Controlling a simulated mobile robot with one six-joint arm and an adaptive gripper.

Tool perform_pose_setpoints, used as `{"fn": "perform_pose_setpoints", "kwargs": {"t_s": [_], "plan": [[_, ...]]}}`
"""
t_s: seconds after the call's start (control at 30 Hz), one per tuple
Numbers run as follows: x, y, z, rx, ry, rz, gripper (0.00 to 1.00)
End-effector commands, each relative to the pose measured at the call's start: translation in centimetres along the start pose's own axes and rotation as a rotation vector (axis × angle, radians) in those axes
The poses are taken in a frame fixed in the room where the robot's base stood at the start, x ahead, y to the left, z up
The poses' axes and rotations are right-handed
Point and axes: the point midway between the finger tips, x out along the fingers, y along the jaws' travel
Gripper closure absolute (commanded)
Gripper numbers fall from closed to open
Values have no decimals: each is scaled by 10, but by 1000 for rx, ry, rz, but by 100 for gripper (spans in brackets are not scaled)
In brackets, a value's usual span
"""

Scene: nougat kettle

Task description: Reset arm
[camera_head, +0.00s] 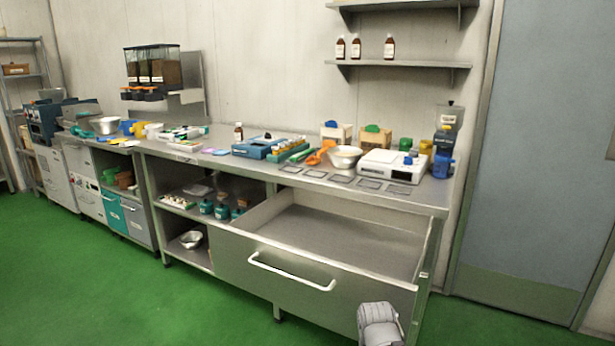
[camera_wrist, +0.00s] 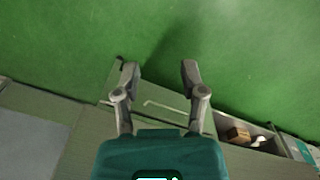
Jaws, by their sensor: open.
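My gripper (camera_wrist: 159,75) shows in the wrist view with its two grey fingers spread apart and nothing between them. Green floor lies beyond the fingertips. The bench drawer (camera_head: 290,270) is pulled open in the head view, and its visible inside looks empty. Its pale handle (camera_head: 290,272) also shows in the wrist view (camera_wrist: 165,108), between and beyond my fingers. In the head view a grey part of my arm shows at the bottom edge, in front of the drawer; my fingers cannot be made out there.
The steel bench (camera_head: 420,200) carries a white scale (camera_head: 392,168), a metal bowl (camera_head: 344,157), a blue box (camera_head: 258,147) and several small items. Bottles stand on the wall shelf (camera_head: 400,64). A grey door (camera_head: 545,150) is at right. The green floor (camera_head: 110,270) at left is clear.

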Motion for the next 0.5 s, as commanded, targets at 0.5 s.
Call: {"fn": "perform_pose_setpoints", "kwargs": {"t_s": [0.5], "plan": [[-56, 15, 3, 32, -1, -39, 46]]}}
